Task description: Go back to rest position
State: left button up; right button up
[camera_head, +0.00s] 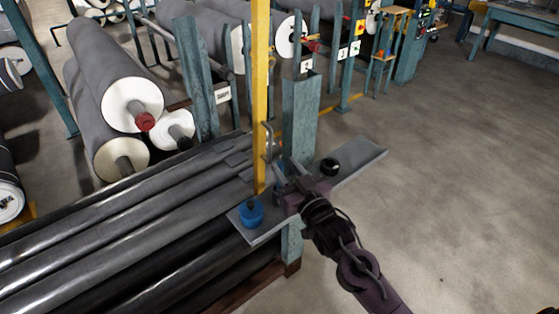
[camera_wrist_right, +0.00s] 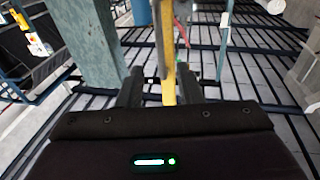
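My right arm comes in from the lower right in the head view. Its gripper (camera_head: 281,172) is over the narrow grey shelf, close to the right of the yellow post (camera_head: 261,95). In the right wrist view the two fingers of the right gripper (camera_wrist_right: 160,92) stand apart. The yellow post (camera_wrist_right: 168,50) shows in line with the gap between them; I cannot tell if it is between the fingers or beyond them. No held thing is visible. My left gripper is in neither view.
A blue ring-shaped object (camera_head: 251,212) and a black one (camera_head: 330,167) sit on the grey shelf (camera_head: 362,160), either side of my gripper. A blue-green post (camera_head: 301,120) stands behind. Long dark rolls (camera_head: 120,225) lie left. The floor (camera_head: 455,200) at right is clear.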

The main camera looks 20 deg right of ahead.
jog(key=shift+v, duration=0.75)
jog(key=s+d+f+g+h, duration=0.1)
jog(key=s+f+g+h, duration=0.1)
jog(key=s+f+g, duration=0.7)
jog(key=s+d+f+g+h, duration=0.1)
jog(key=s+f+g, duration=0.35)
jog(key=s, duration=0.85)
notch_tip(320, 180, down, 28)
jog(key=s+g, duration=0.2)
jog(key=g, duration=0.1)
jog(key=s+d+f, duration=0.2)
jog(key=s+f, duration=0.7)
jog(key=s, duration=0.1)
jog(key=s+d+f+g, duration=0.1)
jog(key=s+f, duration=0.9)
jog(key=shift+d+h, duration=0.3)
jog(key=shift+d, duration=0.05)
